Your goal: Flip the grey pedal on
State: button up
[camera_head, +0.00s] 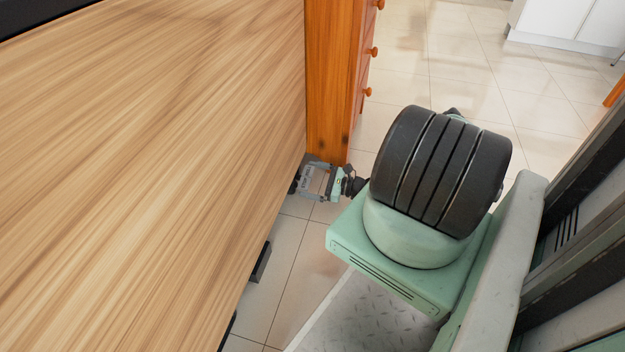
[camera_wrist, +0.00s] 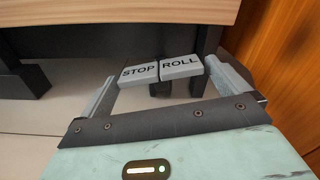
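In the wrist view, two grey pedals sit side by side under the edge of a wooden panel. The left one is marked STOP (camera_wrist: 139,73) and the right one is marked ROLL (camera_wrist: 181,67). They look tilted slightly apart at their shared edge. My gripper (camera_wrist: 162,72) is open, with one finger left of STOP and the other right of ROLL. Nothing is held between the fingers. I cannot tell whether either finger touches a pedal. In the head view my gripper (camera_head: 318,182) is low near the floor, at the panel's far end, with the small grey pedals (camera_head: 307,178) just beyond it.
A large light wooden top (camera_head: 140,170) fills the left of the head view. An orange wooden cabinet (camera_head: 330,80) with round knobs stands close behind my gripper; its side also shows in the wrist view (camera_wrist: 285,65). Dark feet (camera_head: 261,263) stand below. Tiled floor (camera_head: 470,65) is open behind.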

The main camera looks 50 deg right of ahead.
jog(key=p+v, duration=0.4)
jog(key=v, duration=1.3)
jog(key=shift+s+d, duration=0.1)
jog(key=shift+s, duration=0.1)
